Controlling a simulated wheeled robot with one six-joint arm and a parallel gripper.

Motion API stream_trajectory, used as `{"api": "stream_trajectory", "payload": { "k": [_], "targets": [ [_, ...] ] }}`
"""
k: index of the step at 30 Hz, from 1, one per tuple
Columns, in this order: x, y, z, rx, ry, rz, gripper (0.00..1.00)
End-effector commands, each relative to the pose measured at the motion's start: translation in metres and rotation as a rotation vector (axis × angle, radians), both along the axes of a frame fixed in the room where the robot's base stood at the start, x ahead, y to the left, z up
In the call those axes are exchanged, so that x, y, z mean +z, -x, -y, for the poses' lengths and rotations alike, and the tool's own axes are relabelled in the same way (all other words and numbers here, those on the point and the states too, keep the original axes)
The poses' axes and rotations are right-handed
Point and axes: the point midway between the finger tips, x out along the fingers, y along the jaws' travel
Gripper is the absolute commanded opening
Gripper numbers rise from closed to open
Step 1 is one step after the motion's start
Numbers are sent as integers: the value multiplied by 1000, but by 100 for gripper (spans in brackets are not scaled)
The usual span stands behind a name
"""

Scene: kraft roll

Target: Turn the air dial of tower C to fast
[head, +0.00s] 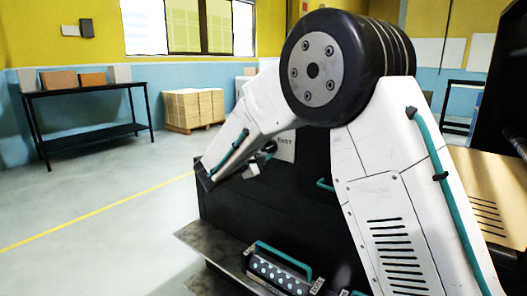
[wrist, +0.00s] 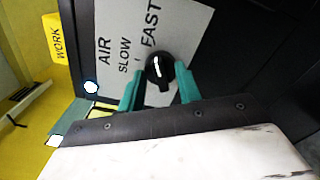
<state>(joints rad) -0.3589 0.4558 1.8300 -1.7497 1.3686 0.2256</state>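The air dial (wrist: 160,70) is a round black knob with a white mark, on a pale plate (wrist: 185,25) lettered AIR, SLOW and FAST in the wrist view. The white mark points up the picture, roughly toward the FAST lettering. My gripper (wrist: 160,82) has its green fingers on either side of the knob, with a narrow gap seeming to show at each side; I cannot tell how deep they reach. In the head view my gripper (head: 264,155) is at the pale plate (head: 286,147) on the dark cabinet, and the knob is hidden. No tower letter is readable.
A yellow WORK label (wrist: 57,40) and a small white round spot (wrist: 91,87) are near the plate. Below the cabinet is a metal ledge (head: 205,240) with a green-handled dotted box (head: 280,272). Open floor (head: 95,215) lies left, with a dark table (head: 85,90) and stacked cartons (head: 194,108) behind.

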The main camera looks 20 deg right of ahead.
Motion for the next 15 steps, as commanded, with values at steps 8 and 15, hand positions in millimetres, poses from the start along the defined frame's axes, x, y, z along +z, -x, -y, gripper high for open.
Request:
{"api": "stream_trajectory", "payload": {
  "k": [8,15],
  "targets": [
    [0,0,-1,1,0,-1,34],
    [0,18,-26,4,1,-1,34]
  ]
}}
